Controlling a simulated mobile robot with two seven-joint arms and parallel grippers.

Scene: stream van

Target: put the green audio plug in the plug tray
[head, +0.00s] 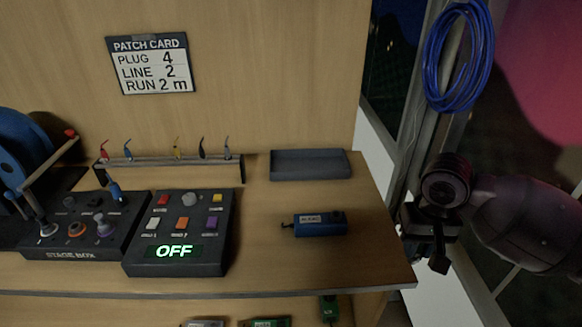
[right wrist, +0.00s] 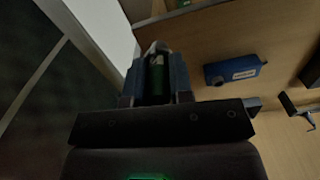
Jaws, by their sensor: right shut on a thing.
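My right gripper (head: 438,262) hangs beyond the right end of the bench in the head view, with the fingers pointing down. In the right wrist view the right gripper (right wrist: 157,75) is shut on the green audio plug (right wrist: 157,72), which sits between the two fingers. The plug cannot be made out in the head view. The plug tray (head: 310,176), a shallow dark grey tray, stands empty on the bench against the back panel, to the left of the gripper. My left gripper is not in view.
A blue box (head: 320,224) lies on the bench in front of the tray. A rack (head: 170,170) with several coloured plugs, a button panel (head: 180,235) reading OFF and a stage box (head: 85,225) fill the left. A blue cable coil (head: 458,50) hangs above the arm.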

